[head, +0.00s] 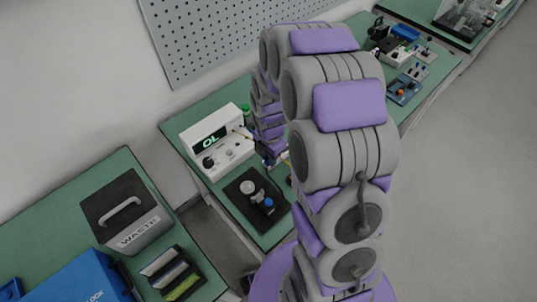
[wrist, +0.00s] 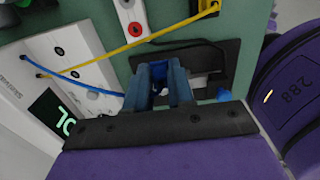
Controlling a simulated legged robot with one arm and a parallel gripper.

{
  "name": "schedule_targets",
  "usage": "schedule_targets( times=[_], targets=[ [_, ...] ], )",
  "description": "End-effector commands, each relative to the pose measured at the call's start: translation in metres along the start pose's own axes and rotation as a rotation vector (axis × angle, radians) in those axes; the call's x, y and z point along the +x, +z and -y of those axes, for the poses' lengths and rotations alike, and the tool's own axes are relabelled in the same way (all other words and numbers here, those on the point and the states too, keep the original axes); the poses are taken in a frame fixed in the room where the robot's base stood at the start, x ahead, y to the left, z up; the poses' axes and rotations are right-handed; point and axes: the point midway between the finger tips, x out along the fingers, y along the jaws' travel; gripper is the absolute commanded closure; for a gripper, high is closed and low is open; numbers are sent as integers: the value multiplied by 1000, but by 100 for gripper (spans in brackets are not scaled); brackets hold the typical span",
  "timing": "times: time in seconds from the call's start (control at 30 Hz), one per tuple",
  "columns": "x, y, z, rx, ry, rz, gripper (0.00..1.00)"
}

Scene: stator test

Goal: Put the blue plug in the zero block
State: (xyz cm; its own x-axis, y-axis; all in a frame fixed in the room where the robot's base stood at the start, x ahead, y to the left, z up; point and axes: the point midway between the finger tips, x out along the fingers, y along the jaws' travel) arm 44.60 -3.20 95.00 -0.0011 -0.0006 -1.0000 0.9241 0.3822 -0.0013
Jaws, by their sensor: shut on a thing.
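My gripper (wrist: 160,68) has its blue fingers close together in the wrist view, shut on a small blue piece (wrist: 158,88), which looks like the blue plug. Much of it is hidden between the fingers. A blue lead (wrist: 75,80) runs from the left to beside the fingers. Beyond the fingers lies a dark mat (wrist: 226,56), which also shows in the head view (head: 243,214). I cannot tell for sure which thing is the zero block. In the head view my arm hides most of the gripper, so the plug cannot be made out there.
A white meter (head: 232,151) reading OL stands left of my arm. A blue-topped part (head: 268,202) and a pale round part (head: 247,187) stand on the mat. A yellow lead (wrist: 140,41) crosses near the fingers. A WASTE bin (head: 143,232) stands at left.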

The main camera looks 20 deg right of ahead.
Motion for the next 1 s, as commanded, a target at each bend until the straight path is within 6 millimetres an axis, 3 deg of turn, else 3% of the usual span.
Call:
schedule_targets(
  times=[0.37,1.0],
  targets=[
    [-2,2,2,1,0,0,100],
    [-3,69,52,4,0,-2,100]
  ],
)
